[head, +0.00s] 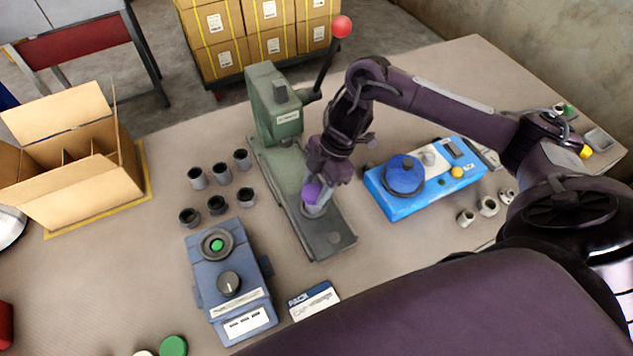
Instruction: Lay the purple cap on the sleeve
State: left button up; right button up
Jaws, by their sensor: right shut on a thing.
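The purple cap (311,192) is at the tip of my right gripper (316,188), which is shut on it. My right arm reaches in from the right and points down over the base of the green press. A short grey sleeve (316,211) stands on the press base directly below the cap. The gripper partly hides the cap, and I cannot tell whether the cap touches the sleeve. My left gripper is not in view.
The green press (276,105) has a red-knobbed lever. Several dark cups (221,172) stand left of it. A blue machine (424,178) is on the right, a blue-grey control box (228,281) in front. An open carton (72,170) sits at far left.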

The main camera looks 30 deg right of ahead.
jog(key=shift+p, duration=0.55)
dwell(1.0)
jog(key=shift+f, duration=0.45)
dwell(0.6)
jog(key=o, duration=1.5)
jog(key=shift+r, duration=0.1)
notch_tip(320, 180, up, 6)
jog(key=p, duration=0.6)
